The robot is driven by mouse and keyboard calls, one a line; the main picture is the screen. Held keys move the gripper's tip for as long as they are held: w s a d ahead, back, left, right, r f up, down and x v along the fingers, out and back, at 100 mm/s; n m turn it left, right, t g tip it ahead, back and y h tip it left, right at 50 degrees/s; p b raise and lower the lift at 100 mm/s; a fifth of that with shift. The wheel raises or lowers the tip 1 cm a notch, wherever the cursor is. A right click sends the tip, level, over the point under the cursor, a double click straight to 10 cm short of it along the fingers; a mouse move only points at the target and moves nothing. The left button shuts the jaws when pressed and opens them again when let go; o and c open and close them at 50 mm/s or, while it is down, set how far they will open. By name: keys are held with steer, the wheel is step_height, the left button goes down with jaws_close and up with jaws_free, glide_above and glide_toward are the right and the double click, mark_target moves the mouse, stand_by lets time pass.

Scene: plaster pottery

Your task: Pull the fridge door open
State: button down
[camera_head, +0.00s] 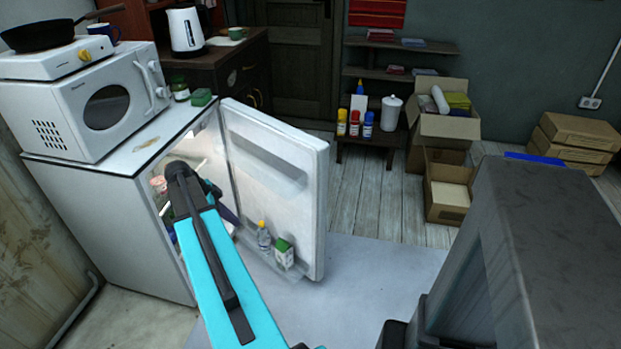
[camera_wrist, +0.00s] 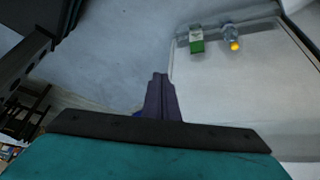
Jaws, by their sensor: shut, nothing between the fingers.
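The white fridge (camera_head: 150,226) stands at the left in the head view. Its door (camera_head: 268,165) is swung wide open to the right, showing its inner face and the lit interior. A clear bottle and a green-and-white carton stand on the door's lower shelf. In the wrist view the door's inner face (camera_wrist: 265,95) fills the right side. My gripper (camera_wrist: 160,80) is shut and empty beside the door's inner face. In the head view my arm reaches to the fridge opening and hides part of the interior; the fingers are mostly hidden behind it.
A microwave (camera_head: 95,105) with a hot plate and pan stands on the fridge. Beyond the door are a low table with several bottles and cardboard boxes (camera_head: 445,130). The grey floor mat (camera_head: 375,275) right of the door is clear. A dark grey block fills the right foreground.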

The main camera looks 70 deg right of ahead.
steer(key=s+d+r+m+g+b, duration=0.1)
steer(key=s+d+r+m+b, duration=0.1)
steer(key=s+d+r+m, duration=0.9)
steer(key=s+d+r, duration=0.3)
steer(key=r, duration=0.2)
steer(key=shift+d+g, duration=0.2)
steer(key=shift+g, duration=0.2)
steer(key=shift+s+f, duration=0.15)
glide_toward(321, 183)
step_height(321, 183, down, 3)
steer(key=a, duration=0.3)
steer(key=shift+s+d+f, duration=0.1)
steer(key=shift+s+d, duration=0.25)
steer(key=shift+d, duration=0.3)
steer(key=shift+s+d, duration=0.4)
steer(key=shift+d, duration=0.25)
steer(key=shift+s+d+f, duration=0.1)
steer(key=shift+s+d, duration=0.25)
steer(key=shift+d, duration=0.25)
